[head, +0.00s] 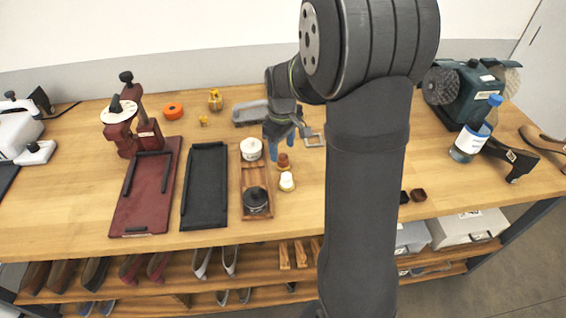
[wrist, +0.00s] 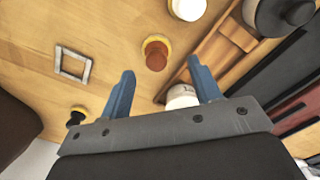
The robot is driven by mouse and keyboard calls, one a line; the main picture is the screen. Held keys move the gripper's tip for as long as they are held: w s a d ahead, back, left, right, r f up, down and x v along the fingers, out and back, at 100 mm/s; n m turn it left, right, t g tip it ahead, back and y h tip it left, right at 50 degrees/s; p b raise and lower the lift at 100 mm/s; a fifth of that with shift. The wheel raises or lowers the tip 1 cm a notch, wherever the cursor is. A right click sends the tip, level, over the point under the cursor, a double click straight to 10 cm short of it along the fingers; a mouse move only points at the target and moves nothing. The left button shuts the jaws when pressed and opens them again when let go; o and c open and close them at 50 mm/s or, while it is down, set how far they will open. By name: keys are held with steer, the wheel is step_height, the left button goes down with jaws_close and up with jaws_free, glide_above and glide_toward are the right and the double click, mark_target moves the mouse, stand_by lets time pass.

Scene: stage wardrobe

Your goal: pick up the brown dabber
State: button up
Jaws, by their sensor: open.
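The brown dabber (head: 283,160) stands upright on the wooden bench, with a red-brown top on a yellow base. In the wrist view the brown dabber (wrist: 155,56) appears in line with the gap between the fingertips. My gripper (head: 287,146) has blue fingers pointing down close to it. In the wrist view my gripper (wrist: 160,68) is open with nothing between the fingers. I cannot tell the exact height gap. A white dabber (head: 287,181) stands just in front of the brown one. A black-topped dabber (wrist: 77,116) shows beside the left finger in the wrist view.
A wooden tray (head: 243,186) with a white jar (head: 251,148) and a black jar (head: 255,199) lies just left. A metal square frame (wrist: 73,65) lies nearby. A black tray (head: 205,185) lies further left. The bench front is clear before the white dabber.

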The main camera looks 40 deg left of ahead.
mark_target(283, 156)
steer(key=f, duration=0.5)
steer(key=shift+w+a+f, duration=0.1)
steer(key=shift+w, duration=0.2)
steer(key=c, duration=1.1)
